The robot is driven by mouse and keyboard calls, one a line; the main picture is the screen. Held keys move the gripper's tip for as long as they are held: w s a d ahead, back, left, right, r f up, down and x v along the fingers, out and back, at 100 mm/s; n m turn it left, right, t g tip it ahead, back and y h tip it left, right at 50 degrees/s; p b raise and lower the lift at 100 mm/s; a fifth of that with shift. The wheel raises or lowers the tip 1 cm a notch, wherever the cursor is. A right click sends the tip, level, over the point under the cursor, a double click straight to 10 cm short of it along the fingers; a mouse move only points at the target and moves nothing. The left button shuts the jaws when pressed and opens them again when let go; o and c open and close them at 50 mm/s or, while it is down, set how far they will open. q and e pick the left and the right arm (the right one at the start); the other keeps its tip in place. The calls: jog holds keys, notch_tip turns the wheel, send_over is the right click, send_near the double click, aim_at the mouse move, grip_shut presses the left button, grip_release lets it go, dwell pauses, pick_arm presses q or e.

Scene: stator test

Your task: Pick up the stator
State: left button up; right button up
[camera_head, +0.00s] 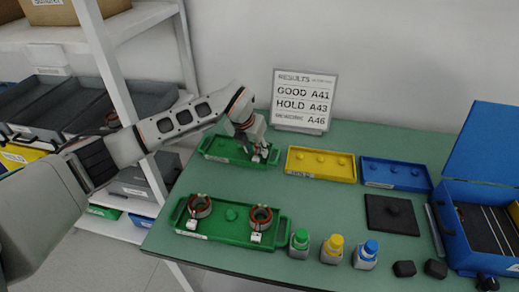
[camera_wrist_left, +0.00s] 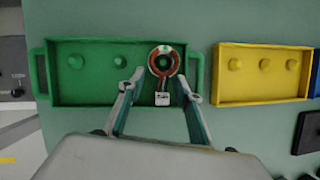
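A stator (camera_wrist_left: 153,70), a copper-red ring with a white tag (camera_wrist_left: 162,99), sits at the right end of the far green tray (camera_wrist_left: 85,102), which also shows in the head view (camera_head: 215,152). My left gripper (camera_wrist_left: 160,82) is open above this tray, with one finger on each side of the stator and tag. I cannot tell whether the fingers touch it. In the head view the left gripper (camera_head: 264,155) largely hides that stator. Two more stators, a left one (camera_head: 200,212) and a right one (camera_head: 260,222), stand in the near green tray (camera_head: 225,236). My right gripper is out of view.
A yellow tray (camera_head: 320,176) and a blue tray (camera_head: 395,185) lie right of the far green tray. A results sign (camera_head: 304,101) stands behind. Several capped bottles (camera_head: 333,252), a black plate (camera_head: 392,226) and an open blue case (camera_head: 458,248) occupy the right. A shelf post (camera_head: 125,100) stands left.

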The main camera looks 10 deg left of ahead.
pick_arm(q)
grip_shut()
dwell(0.3)
